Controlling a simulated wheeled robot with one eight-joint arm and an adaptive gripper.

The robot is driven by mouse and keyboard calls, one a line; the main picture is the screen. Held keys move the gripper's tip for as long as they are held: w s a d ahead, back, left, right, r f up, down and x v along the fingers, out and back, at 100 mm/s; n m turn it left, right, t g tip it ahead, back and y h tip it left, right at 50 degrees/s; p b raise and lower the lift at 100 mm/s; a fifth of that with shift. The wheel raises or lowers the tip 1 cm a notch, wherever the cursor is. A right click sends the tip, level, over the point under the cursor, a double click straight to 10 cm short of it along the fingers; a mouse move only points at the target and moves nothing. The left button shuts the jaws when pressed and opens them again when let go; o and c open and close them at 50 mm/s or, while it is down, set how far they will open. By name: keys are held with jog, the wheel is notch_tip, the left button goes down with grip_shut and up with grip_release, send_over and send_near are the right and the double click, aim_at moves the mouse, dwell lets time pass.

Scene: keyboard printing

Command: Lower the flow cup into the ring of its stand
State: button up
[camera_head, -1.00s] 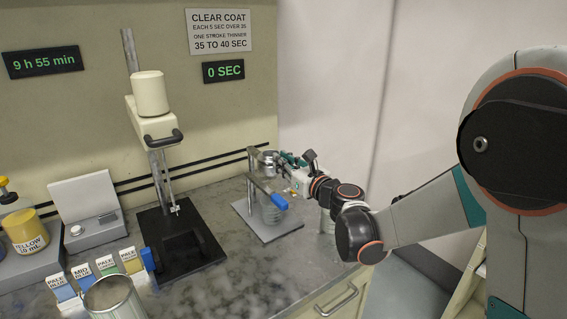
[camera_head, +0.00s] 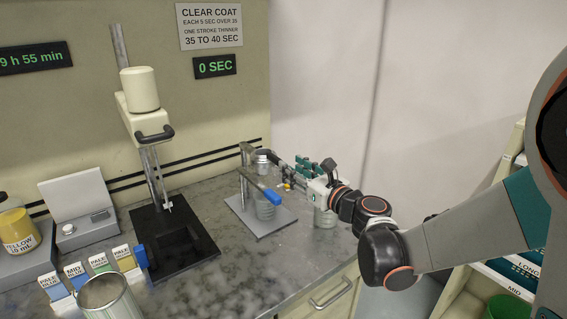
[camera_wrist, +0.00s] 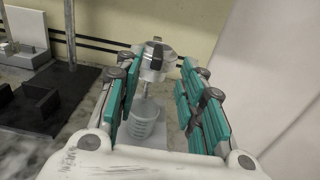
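The flow cup (camera_head: 262,156) is a small metal cup at the top of its stand (camera_head: 246,181), beside the upright post. In the wrist view the cup (camera_wrist: 157,62) appears upright, with a dark piece across its near side. It seems to rest at the ring, above the glass beaker (camera_wrist: 146,122), but the ring is mostly hidden and I cannot tell how fully it is seated. My gripper (camera_head: 288,172) is to the right of the cup. In the wrist view its teal-padded fingers (camera_wrist: 158,88) are spread apart with nothing between them, and the cup lies beyond their tips.
A glass jar (camera_head: 325,216) stands right of the stand, below my gripper. A dark mixer base (camera_head: 200,260) is on the left. Bare counter lies between them.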

jog(key=v, duration=0.3)
jog(key=shift+s+d, duration=0.1)
jog(key=shift+s, duration=0.05)
dwell(1.5)
